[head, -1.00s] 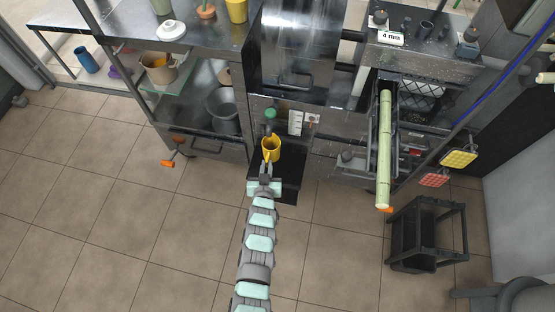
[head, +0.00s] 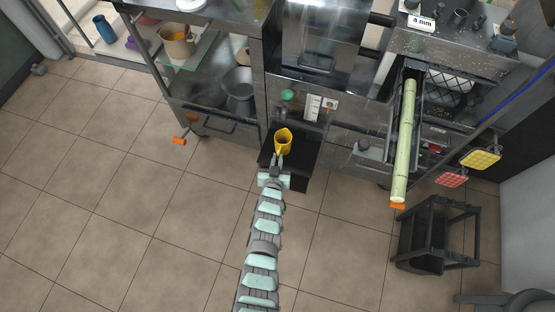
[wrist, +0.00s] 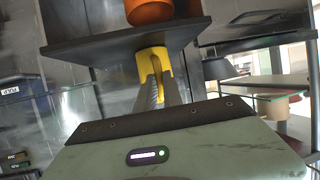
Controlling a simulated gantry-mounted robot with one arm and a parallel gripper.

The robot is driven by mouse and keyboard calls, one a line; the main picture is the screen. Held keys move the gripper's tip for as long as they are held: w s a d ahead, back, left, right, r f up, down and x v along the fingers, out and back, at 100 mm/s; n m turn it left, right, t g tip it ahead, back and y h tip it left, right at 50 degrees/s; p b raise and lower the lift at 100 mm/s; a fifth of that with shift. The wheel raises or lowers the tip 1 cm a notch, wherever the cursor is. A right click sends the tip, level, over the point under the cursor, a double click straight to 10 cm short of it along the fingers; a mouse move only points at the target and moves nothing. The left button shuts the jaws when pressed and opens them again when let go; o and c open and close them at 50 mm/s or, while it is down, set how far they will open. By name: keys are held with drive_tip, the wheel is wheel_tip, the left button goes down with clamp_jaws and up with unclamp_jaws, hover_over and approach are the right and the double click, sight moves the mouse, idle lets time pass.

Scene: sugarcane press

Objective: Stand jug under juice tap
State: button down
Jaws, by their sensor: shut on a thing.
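The yellow jug (head: 282,144) shows in the head view in front of the press, over the dark tray (head: 304,172). Its open mouth faces up. My gripper (head: 278,163) is shut on its near side; in the wrist view the fingers (wrist: 158,92) close on a yellow part of the jug (wrist: 152,62). The juice tap (head: 284,110), with a green knob (head: 287,96), is on the press front, just beyond the jug in the picture. I cannot tell whether the jug touches the tray or hangs above it.
A steel shelf unit with pots (head: 239,92) stands left of the press. A cane (head: 404,140) lies in the feed chute at right, above a black stand (head: 432,235). An orange handle (head: 180,140) sticks out at left. The tiled floor in front is clear.

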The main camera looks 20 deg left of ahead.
drive_tip(key=shift+f, duration=0.15)
drive_tip(key=c, duration=1.5)
unclamp_jaws()
